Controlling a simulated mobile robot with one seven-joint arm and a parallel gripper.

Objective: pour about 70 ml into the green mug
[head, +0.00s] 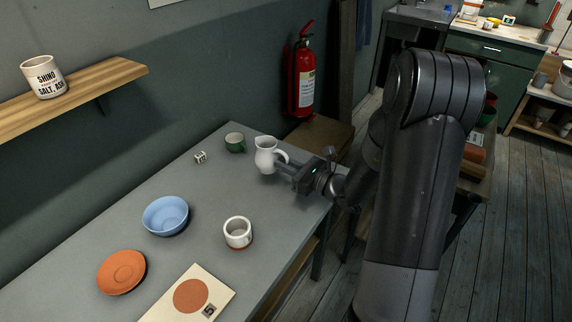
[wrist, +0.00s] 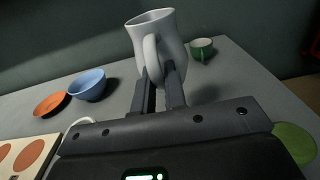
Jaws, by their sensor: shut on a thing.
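A white pitcher (head: 265,155) is at the far right part of the grey table in the head view. My gripper (head: 284,168) is shut on the pitcher's handle. In the wrist view the pitcher (wrist: 160,40) stands nearly upright between the fingers (wrist: 162,90), with a slight lean. I cannot tell whether its base touches the table. The green mug (head: 235,143) stands on the table just left of the pitcher in the head view. In the wrist view the green mug (wrist: 201,48) is right of the pitcher and apart from it. The inside of the pitcher is hidden.
A blue bowl (head: 165,215), an orange plate (head: 122,271), a white cup (head: 237,233) and a board with an orange disc (head: 215,291) are nearer. A green disc (wrist: 294,141) shows at the wrist view's right edge.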

